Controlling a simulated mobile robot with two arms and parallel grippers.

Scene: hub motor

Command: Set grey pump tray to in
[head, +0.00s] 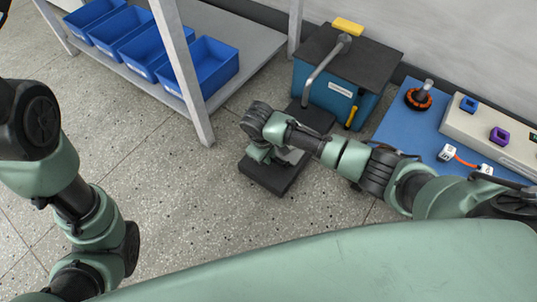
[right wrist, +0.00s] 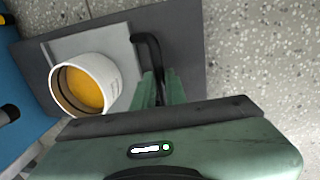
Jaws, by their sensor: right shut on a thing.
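The pump is a blue box (head: 335,97) with a dark top, a bent grey lever and a yellow part on top. Its dark grey tray (head: 262,181) sticks out from the front, low over the floor. In the right wrist view, the tray (right wrist: 188,30) carries a lighter grey plate and a white cup (right wrist: 112,72) with yellow-orange inside. A black handle (right wrist: 149,45) rises beside the cup. My right gripper (right wrist: 161,88) is shut on this handle; in the head view (head: 264,153) the wrist covers part of the tray. My left arm shows at left; its gripper is out of view.
A grey shelf (head: 232,28) with several blue bins (head: 205,64) stands at the upper left, its post near the tray. A blue work surface (head: 395,125) with small parts lies at right. Speckled floor is open left of the tray.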

